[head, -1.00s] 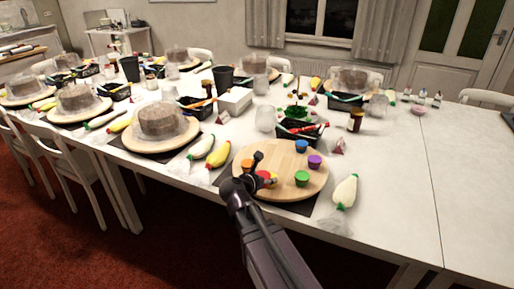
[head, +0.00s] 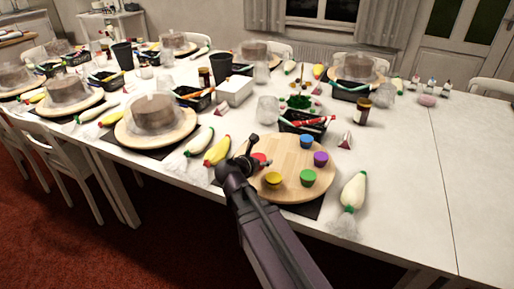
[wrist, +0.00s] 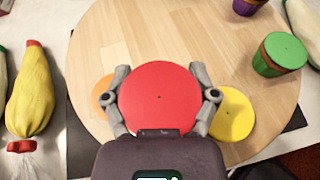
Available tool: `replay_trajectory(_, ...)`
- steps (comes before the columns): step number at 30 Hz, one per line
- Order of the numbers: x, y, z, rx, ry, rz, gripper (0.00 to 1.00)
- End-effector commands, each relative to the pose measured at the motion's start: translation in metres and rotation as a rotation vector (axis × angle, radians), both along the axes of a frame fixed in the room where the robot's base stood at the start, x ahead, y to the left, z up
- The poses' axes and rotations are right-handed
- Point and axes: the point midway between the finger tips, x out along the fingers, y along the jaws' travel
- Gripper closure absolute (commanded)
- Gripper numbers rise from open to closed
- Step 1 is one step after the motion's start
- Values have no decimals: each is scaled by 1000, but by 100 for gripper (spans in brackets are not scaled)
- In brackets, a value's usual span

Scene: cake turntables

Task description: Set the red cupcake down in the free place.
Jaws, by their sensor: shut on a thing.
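The red cupcake (wrist: 158,98) is between the two fingers of my gripper (wrist: 160,72), seen from above as a large red disc. In the head view the red cupcake (head: 261,159) shows beside my gripper (head: 253,153) at the left of the round wooden turntable (head: 290,160). It looks larger than its neighbours in the wrist view, so it seems raised. A yellow cupcake (wrist: 232,116) is to its right and an orange one (wrist: 103,92) to its left, both partly covered. The board between them is hidden by the red cupcake and my gripper.
Green (head: 308,177), purple (head: 320,159) and blue (head: 307,141) cupcakes stand along the turntable's right side and back. The turntable's middle is bare. Piping bags (head: 353,190) (head: 217,150) lie on both sides. A black basket (head: 304,123) stands behind.

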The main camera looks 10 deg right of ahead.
Motion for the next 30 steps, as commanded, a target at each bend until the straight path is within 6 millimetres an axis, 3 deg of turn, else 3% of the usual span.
replay_trajectory(12, 0, -12, 0, 0, 0, -17, 73)
replay_trajectory(17, 11, -14, 5, 0, 0, -21, 73)
replay_trajectory(23, 55, -15, 21, -1, 1, -28, 73)
replay_trajectory(30, 125, -21, 45, 1, 1, -37, 73)
